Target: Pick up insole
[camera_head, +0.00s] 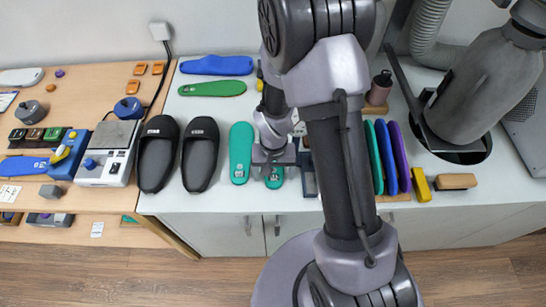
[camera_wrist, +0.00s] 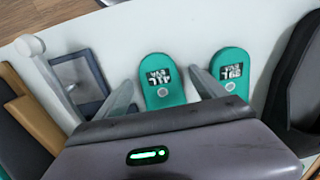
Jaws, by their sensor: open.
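Two teal insoles lie flat on the white worktop. One insole (camera_head: 241,152) is fully in sight to the left of my gripper in the head view; it shows in the wrist view at the right (camera_wrist: 232,68). The other insole (camera_head: 275,181) is mostly hidden under my gripper, with only its near end showing. In the wrist view this second insole (camera_wrist: 158,66) carries a dark printed label and a round light spot. My gripper (camera_wrist: 162,77) is open, with one finger to each side of this insole in that view. Contact and height cannot be told.
Black slippers (camera_head: 199,155) lie left of the insoles. Blue (camera_head: 216,65) and green (camera_head: 212,88) insoles lie behind. Upright coloured insoles (camera_head: 387,157) stand in a rack at the right.

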